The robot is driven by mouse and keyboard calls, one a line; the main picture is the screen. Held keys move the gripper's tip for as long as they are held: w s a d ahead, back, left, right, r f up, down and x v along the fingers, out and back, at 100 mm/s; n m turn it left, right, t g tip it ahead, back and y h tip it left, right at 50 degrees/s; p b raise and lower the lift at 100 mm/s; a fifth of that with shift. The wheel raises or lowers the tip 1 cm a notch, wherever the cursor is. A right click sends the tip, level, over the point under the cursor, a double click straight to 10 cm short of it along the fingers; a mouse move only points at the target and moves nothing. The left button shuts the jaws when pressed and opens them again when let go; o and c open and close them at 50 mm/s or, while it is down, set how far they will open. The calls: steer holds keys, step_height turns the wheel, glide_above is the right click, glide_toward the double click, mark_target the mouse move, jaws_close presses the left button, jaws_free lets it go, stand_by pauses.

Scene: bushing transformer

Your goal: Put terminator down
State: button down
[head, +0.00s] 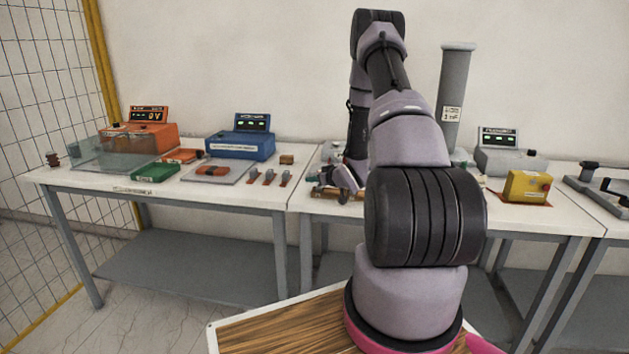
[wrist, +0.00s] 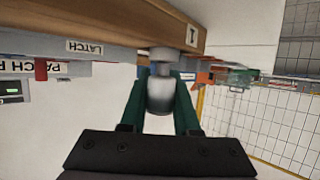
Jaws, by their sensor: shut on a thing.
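My gripper (wrist: 160,100) has dark green fingers, shut on a grey-white metal cylinder that I take to be the terminator (wrist: 161,95). The cylinder has a narrower neck and a wider collar, and the collar end meets or overlaps the edge of a brown wooden board (wrist: 110,22). I cannot tell whether they touch. The wrist picture is upside down, with inverted labels. In the head view my gripper (head: 342,181) is low over the middle table, by a small wooden piece (head: 338,193). The terminator cannot be made out there.
The left table (head: 100,182) holds an orange unit (head: 150,140), a blue unit (head: 240,146) and a green tray (head: 155,172). My arm hides part of the middle table.

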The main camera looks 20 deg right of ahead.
steer(key=shift+f, duration=0.2)
steer(key=c, duration=0.6)
jaws_free()
steer(key=shift+c, duration=0.2)
